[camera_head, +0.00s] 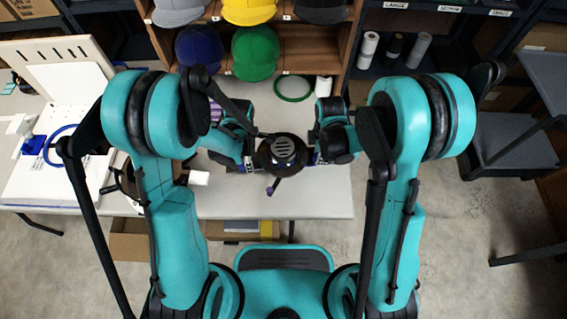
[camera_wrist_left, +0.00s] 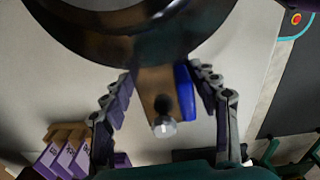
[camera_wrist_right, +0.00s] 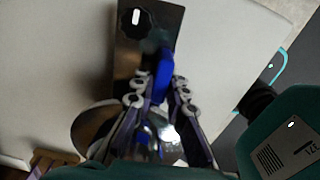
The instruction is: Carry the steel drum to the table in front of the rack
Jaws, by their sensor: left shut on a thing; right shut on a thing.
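The steel drum (camera_head: 283,153) is a dark round body with a slotted top, between my two grippers over the front part of the pale table (camera_head: 325,203). My left gripper (camera_head: 249,160) is shut at its left side; the left wrist view shows the drum's dark curved wall (camera_wrist_left: 115,42) and a bracket with a blue piece between the fingers (camera_wrist_left: 160,88). My right gripper (camera_head: 319,152) is shut at its right side; its wrist view shows a blue piece between the fingers (camera_wrist_right: 157,90). I cannot tell whether the drum's underside touches the table.
The wooden rack (camera_head: 345,50) with several caps stands behind the table. A green ring (camera_head: 294,87) and a white cylinder (camera_head: 323,86) lie towards the back. A white box (camera_head: 199,177) is left of the drum. A dark cart (camera_head: 512,142) stands right, with bare floor before it.

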